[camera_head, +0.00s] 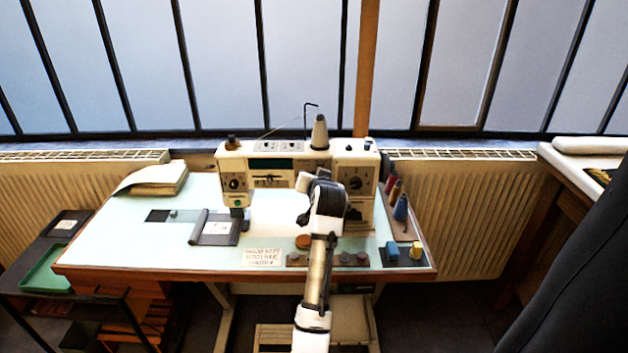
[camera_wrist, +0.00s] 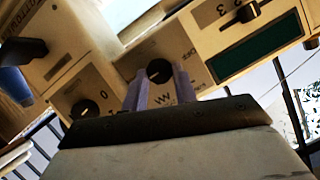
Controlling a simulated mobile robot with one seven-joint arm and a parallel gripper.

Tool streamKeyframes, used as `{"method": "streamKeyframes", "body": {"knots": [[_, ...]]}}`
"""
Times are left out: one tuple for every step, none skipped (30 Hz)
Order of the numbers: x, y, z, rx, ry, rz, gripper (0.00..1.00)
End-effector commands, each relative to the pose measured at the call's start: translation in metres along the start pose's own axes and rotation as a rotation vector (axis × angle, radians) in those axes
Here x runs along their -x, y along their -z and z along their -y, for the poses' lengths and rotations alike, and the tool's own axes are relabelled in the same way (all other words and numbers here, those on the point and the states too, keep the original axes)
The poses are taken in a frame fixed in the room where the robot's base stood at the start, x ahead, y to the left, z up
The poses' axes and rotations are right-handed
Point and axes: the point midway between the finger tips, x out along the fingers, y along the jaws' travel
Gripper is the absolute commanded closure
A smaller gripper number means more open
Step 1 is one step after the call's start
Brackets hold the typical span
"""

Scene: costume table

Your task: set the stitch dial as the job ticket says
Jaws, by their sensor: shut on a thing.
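The white sewing machine (camera_head: 268,160) stands on the pale table. My gripper (camera_wrist: 160,90) is at its front panel and shut on a small black dial knob (camera_wrist: 159,70), one pale finger on each side. A zigzag mark is printed beside this knob, and a light pointer line shows on its face. The scale around it is partly hidden by the fingers. A second dial (camera_wrist: 85,108), marked 0, sits to its left in the wrist view. In the head view my arm hides the gripper's fingers. The ticket card (camera_head: 262,256) lies at the table's front; its writing is too small to read surely.
A dark display (camera_wrist: 256,54) and a slider (camera_wrist: 247,12) sit near the gripped knob. Thread spools (camera_head: 398,200) stand at the table's right, near a yellow block (camera_head: 417,250). A cloth stack (camera_head: 153,179) lies at back left. The table's left front is clear.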

Motion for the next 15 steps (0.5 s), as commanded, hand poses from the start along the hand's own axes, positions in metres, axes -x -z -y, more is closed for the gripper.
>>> {"method": "streamKeyframes", "body": {"knots": [[-0.0003,-0.0007,-0.0003,-0.011,0.004,0.001,0.95],[-0.0002,-0.0006,-0.0003,-0.017,0.007,0.001,0.95],[-0.0003,-0.0006,-0.0004,-0.023,0.009,0.001,0.95],[-0.0003,-0.0006,-0.0003,-0.027,0.011,0.001,0.95],[-0.0003,-0.0006,-0.0004,-0.030,0.013,0.001,0.95],[-0.0003,-0.0006,-0.0003,-0.034,0.014,0.001,0.95],[-0.0003,-0.0006,-0.0003,-0.036,0.015,0.001,0.95],[-0.0003,-0.0006,-0.0003,-0.037,0.016,0.001,0.95],[-0.0003,-0.0006,-0.0002,-0.038,0.017,0.001,0.95],[-0.0003,-0.0006,-0.0002,-0.039,0.017,0.001,0.95],[-0.0003,-0.0006,-0.0002,-0.039,0.017,0.001,0.95],[-0.0003,-0.0006,-0.0002,-0.039,0.017,0.001,0.95],[-0.0003,-0.0006,-0.0002,-0.039,0.017,0.001,0.95],[-0.0003,-0.0006,-0.0002,-0.039,0.017,0.001,0.95],[-0.0003,-0.0006,-0.0002,-0.039,0.017,0.001,0.95]]}}
